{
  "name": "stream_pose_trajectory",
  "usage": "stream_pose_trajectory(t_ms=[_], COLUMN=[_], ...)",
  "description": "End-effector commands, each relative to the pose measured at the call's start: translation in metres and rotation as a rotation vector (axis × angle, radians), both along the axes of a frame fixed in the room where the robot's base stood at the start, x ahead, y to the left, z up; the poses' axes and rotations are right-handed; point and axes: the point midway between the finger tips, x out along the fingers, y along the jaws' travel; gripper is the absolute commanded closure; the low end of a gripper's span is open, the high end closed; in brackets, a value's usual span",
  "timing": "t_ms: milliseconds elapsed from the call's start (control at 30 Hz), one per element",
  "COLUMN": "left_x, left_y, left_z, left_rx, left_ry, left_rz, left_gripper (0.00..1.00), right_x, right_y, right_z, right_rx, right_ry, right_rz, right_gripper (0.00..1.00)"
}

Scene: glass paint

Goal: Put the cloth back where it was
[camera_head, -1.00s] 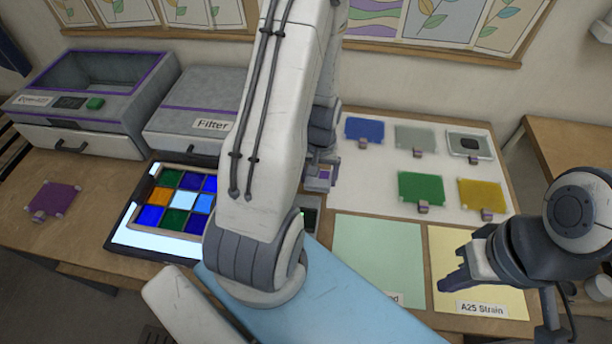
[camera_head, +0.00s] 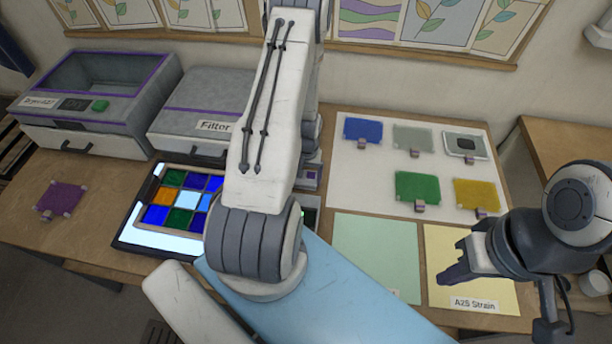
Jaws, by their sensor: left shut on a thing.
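I cannot make out a cloth in the head view. My left arm reaches from the bottom middle up towards the back wall. Its wide forearm covers the middle of the table, and its gripper is hidden, so I cannot see what it holds. My right gripper (camera_head: 462,262) is at the right, over the pale yellow mat (camera_head: 447,240) labelled "A25 Strain". Its fingers look apart, with nothing visible between them.
A lit panel (camera_head: 148,238) holds a frame of coloured squares (camera_head: 172,197). A white board (camera_head: 345,205) carries several coloured plates. A pale green mat (camera_head: 375,250) is bare. Grey boxes (camera_head: 200,88) stand back left. A purple plate (camera_head: 62,198) lies far left.

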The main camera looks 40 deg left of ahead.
Motion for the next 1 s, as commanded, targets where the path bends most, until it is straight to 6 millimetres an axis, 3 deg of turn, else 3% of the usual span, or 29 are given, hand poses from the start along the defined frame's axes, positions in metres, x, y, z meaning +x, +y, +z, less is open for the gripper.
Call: stream_pose_trajectory(t_ms=[167, 200, 233, 667, 1000], left_x=[0.0, 0.0, 0.0, 0.001, 0.001], left_y=[0.0, 0.0, 0.0, 0.001, 0.001], left_z=[-0.004, -0.004, -0.003, 0.009, 0.072], left_rx=[-0.001, -0.001, -0.001, 0.001, 0.004], left_ry=[0.001, 0.001, 0.001, -0.002, -0.006], left_rz=[0.0, 0.0, 0.0, 0.0, 0.0], left_gripper=[0.84, 0.1, 0.0, 0.0, 0.0], right_x=[0.0, 0.0, 0.0, 0.0, 0.0], right_y=[0.0, 0.0, 0.0, 0.0, 0.0], right_z=[-0.004, -0.004, -0.003, -0.004, -0.019], right_rx=[0.0, 0.0, 0.0, 0.0, 0.0], right_ry=[0.0, 0.0, 0.0, 0.0, 0.0], right_rz=[0.0, 0.0, 0.0, 0.0, 0.001], right_gripper=[1.0, 1.0, 1.0, 1.0, 1.0])
